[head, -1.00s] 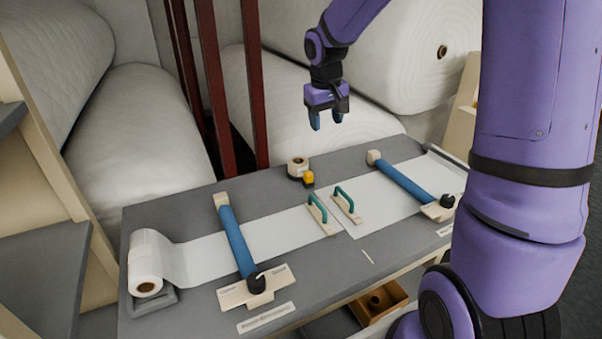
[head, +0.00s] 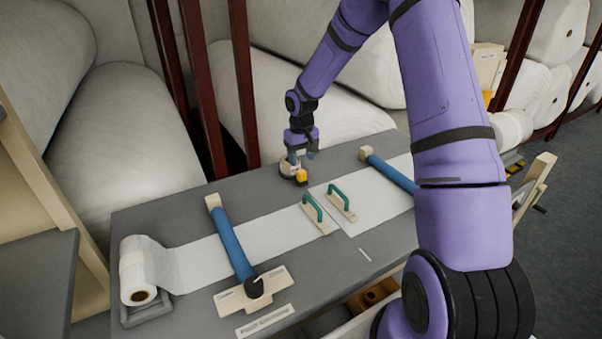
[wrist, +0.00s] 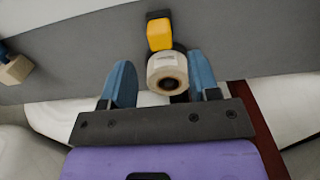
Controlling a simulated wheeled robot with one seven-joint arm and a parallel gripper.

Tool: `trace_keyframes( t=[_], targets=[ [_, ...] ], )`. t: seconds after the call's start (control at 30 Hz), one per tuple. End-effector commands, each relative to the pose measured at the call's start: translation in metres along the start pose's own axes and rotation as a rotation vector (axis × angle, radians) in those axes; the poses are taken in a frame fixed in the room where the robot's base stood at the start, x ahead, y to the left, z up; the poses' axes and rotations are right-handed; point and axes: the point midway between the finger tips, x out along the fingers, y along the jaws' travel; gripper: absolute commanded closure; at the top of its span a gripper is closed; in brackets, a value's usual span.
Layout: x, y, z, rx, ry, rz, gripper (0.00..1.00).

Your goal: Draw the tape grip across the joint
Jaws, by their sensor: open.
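The tape roll (head: 288,167) sits near the back edge of the grey bench, with its yellow grip (head: 301,177) on the front side. In the wrist view the tape roll (wrist: 167,72) lies between the two blue fingers, with the yellow grip (wrist: 159,33) beyond it. My gripper (head: 302,154) is open just above and behind the roll; it also shows in the wrist view (wrist: 163,85). I cannot tell whether a finger touches the roll. The joint is a thin line between the left white sheet (head: 270,236) and the right white sheet (head: 370,205).
Two green-handled plates (head: 314,214) (head: 342,204) stand either side of the joint. A left blue bar (head: 231,240) and a right blue bar (head: 388,172) cross the sheets. Dark red posts (head: 245,85) rise behind the bench.

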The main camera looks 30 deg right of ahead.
Motion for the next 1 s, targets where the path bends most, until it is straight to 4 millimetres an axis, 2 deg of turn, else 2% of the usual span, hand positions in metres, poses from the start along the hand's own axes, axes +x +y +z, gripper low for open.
trace_keyframes(
  t=[0.1, 0.33, 0.5, 0.77, 0.8, 0.83, 1.0],
  targets=[
    [0.023, -0.001, 0.001, -0.001, -0.003, -0.001, 0.45],
    [0.052, -0.001, 0.001, 0.0, -0.002, -0.001, 0.45],
    [0.061, 0.0, 0.0, -0.002, 0.0, 0.0, 0.45],
    [0.063, 0.0, 0.0, -0.001, 0.0, 0.0, 0.45],
    [0.063, 0.0, 0.0, -0.001, 0.0, 0.0, 0.47],
    [0.063, 0.0, 0.0, -0.001, 0.0, 0.0, 0.54],
    [0.062, 0.0, 0.0, -0.001, 0.0, 0.0, 0.93]
  ],
)
